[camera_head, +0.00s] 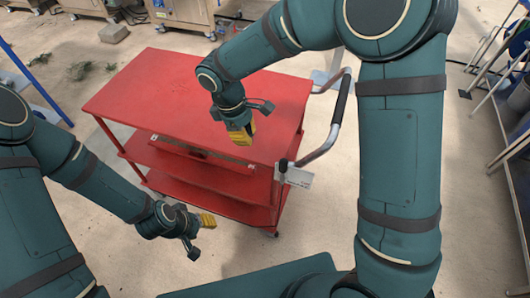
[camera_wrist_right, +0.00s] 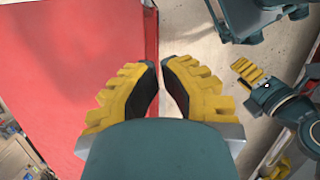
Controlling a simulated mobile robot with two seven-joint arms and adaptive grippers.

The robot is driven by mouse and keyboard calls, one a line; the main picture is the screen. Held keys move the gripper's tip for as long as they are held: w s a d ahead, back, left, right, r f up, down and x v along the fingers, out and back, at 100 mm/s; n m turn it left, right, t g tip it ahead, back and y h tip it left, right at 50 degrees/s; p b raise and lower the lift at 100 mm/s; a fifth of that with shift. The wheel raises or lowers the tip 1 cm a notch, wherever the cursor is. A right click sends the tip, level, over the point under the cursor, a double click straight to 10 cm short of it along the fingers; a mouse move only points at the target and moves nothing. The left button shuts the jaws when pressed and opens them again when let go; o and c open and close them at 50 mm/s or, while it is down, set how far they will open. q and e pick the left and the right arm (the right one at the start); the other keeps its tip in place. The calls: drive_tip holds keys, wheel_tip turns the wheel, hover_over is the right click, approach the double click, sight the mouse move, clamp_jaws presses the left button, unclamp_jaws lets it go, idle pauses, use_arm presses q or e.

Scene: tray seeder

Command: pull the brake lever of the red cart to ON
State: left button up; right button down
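The red cart (camera_head: 160,90) stands in front of me, with its grey push handle (camera_head: 335,130) on the right side. A small dark lever (camera_head: 283,166) stands by a white label plate (camera_head: 299,177) at the near right corner; its setting is too small to read. My right gripper (camera_head: 241,135) is over the cart's top, left of the lever and apart from it. In the right wrist view its yellow fingertips (camera_wrist_right: 159,68) nearly meet, with nothing between them. My left gripper (camera_head: 207,220) is low, in front of the cart's left near side; its finger gap is unclear.
The handle's black grip (camera_head: 342,96) sticks out to the right, near my right arm. Metal benches (camera_head: 185,14) stand at the back. A blue post (camera_head: 35,82) is at the left and metal frames (camera_head: 500,60) at the right.

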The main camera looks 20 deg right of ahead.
sight(282, 162)
use_arm(q)
drive_tip(key=shift+s+f+b, duration=0.15)
drive_tip(key=shift+f+b, duration=0.35)
drive_tip(key=shift+f, duration=0.05)
drive_tip(key=shift+s+f+b, duration=0.15)
drive_tip(key=shift+f+b, duration=0.35)
use_arm(e)
drive_tip(key=s+d+f, duration=0.2)
drive_tip(key=d+f, duration=0.3)
drive_tip(key=f, duration=0.4)
drive_tip(key=shift+s+d+f, duration=0.3)
drive_tip(key=shift+d, duration=0.1)
drive_tip(key=shift+d, duration=0.1)
drive_tip(key=shift+s+d+r, duration=0.1)
drive_tip(key=shift+s+d, duration=0.1)
